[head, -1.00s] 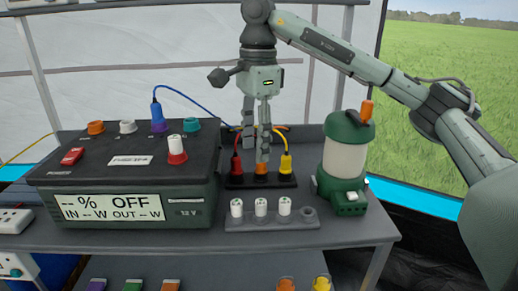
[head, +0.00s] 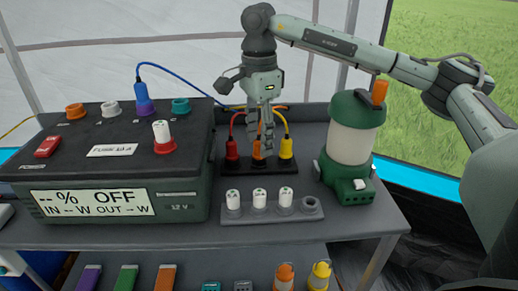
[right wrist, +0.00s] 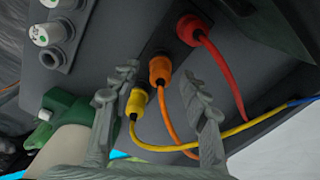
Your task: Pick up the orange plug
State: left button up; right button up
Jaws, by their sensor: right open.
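The orange plug (head: 258,150) stands in the middle of a dark socket strip (head: 231,166), between a red plug (head: 232,151) and a yellow plug (head: 286,147). My right gripper (head: 262,150) points down in front of the orange plug and hides part of it. In the right wrist view the open fingers (right wrist: 165,95) are on either side of the orange plug (right wrist: 160,70) and its cable. The left finger there is close to the yellow plug (right wrist: 137,103). My left gripper is not in view.
A large battery box (head: 196,190) stands left of the strip. A green lantern (head: 347,150) stands close on the right. A fuse holder with white fuses (head: 232,202) sits in front. Cables run behind the plugs.

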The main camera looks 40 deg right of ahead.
jog(key=shift+f, duration=0.2)
grip_shut()
jog(key=shift+r, duration=0.1)
